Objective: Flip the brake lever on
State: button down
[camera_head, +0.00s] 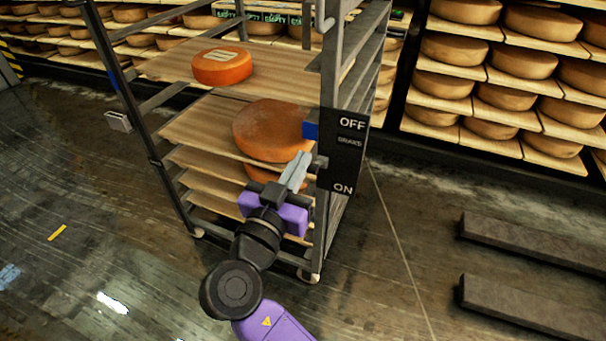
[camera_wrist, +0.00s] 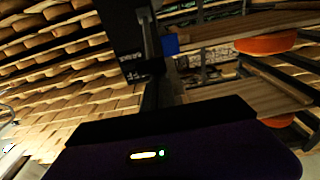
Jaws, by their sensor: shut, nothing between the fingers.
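A black brake panel (camera_head: 342,160) is fixed to the front right post of the rack. It reads OFF at its top and ON at its bottom. A blue block (camera_head: 311,130), which looks like the brake lever's handle, sticks out left of the panel near OFF. It also shows in the wrist view (camera_wrist: 170,44), beside the dark panel (camera_wrist: 124,35). My gripper (camera_head: 303,160) is shut and empty, with its grey fingers pointing up beside the panel, just below the blue block. I cannot tell whether the fingertips touch the lever or the post.
The wheeled rack (camera_head: 160,165) has wooden shelves with an orange cheese (camera_head: 222,67) and a larger brown cheese (camera_head: 268,130). Shelves of cheese wheels (camera_head: 530,65) line the back. Two dark beams (camera_head: 530,245) lie on the floor at right. The floor at left is mostly clear.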

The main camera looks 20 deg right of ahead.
jog(key=shift+t+h, duration=0.9)
jog(key=f+b, duration=0.1)
jog(key=b, duration=0.2)
jog(key=s+a+f+b, duration=0.1)
jog(key=f+b, duration=0.1)
jog(key=b, duration=0.2)
jog(key=f+b, duration=0.1)
jog(key=b, duration=0.2)
jog(key=shift+s+a+f, duration=0.25)
jog(key=shift+f, duration=0.05)
jog(key=shift+b, duration=0.3)
jog(key=shift+f, duration=0.45)
jog(key=shift+s+a, duration=0.1)
jog(key=shift+a, duration=0.05)
jog(key=v, duration=0.7)
jog(key=shift+s+a+r+p, duration=0.25)
jog(key=shift+r+p, duration=0.1)
jog(key=shift+p, duration=0.05)
